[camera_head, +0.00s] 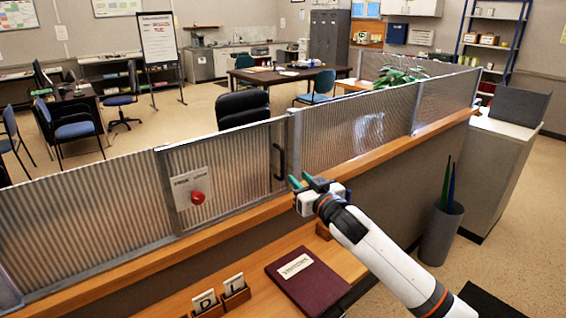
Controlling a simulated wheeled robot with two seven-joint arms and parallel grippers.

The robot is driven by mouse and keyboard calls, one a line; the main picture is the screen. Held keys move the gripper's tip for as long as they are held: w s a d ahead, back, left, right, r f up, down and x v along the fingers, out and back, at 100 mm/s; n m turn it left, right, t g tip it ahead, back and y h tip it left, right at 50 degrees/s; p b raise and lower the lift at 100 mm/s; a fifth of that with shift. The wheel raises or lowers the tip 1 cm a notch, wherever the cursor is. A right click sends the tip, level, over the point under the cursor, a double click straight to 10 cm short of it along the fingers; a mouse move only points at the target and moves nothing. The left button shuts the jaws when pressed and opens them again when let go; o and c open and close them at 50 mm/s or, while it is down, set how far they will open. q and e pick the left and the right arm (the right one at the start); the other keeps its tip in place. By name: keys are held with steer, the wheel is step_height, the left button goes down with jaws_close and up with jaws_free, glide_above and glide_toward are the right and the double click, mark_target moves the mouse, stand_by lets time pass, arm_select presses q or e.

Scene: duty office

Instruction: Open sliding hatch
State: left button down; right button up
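The sliding hatch (235,165) is a ribbed translucent panel in a grey metal frame, set in the screen above the wooden counter. It appears shut, with no gap in the screen. Its black vertical handle (279,162) is near the panel's right edge. My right gripper (299,181), with green fingers, is just right of and below the handle, over the counter ledge. Its fingers look apart and empty, and I see no clear contact with the handle. My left gripper is not in view.
A sign plate with a red button (197,198) is on the hatch's left part. The wooden ledge (240,222) runs below the screen. A dark red folder (308,282) and small card holders (235,292) lie on the lower desk. A bin (440,235) stands right of my arm.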

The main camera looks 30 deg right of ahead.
mark_target(283, 165)
steer(key=w+p, duration=0.1)
steer(key=w, duration=0.2)
steer(key=w+p, duration=0.1)
steer(key=w, duration=0.2)
steer(key=w+d, duration=0.1)
steer(key=w, duration=0.3)
steer(key=shift+p, duration=0.4)
steer(key=shift+w, duration=0.3)
jaws_close()
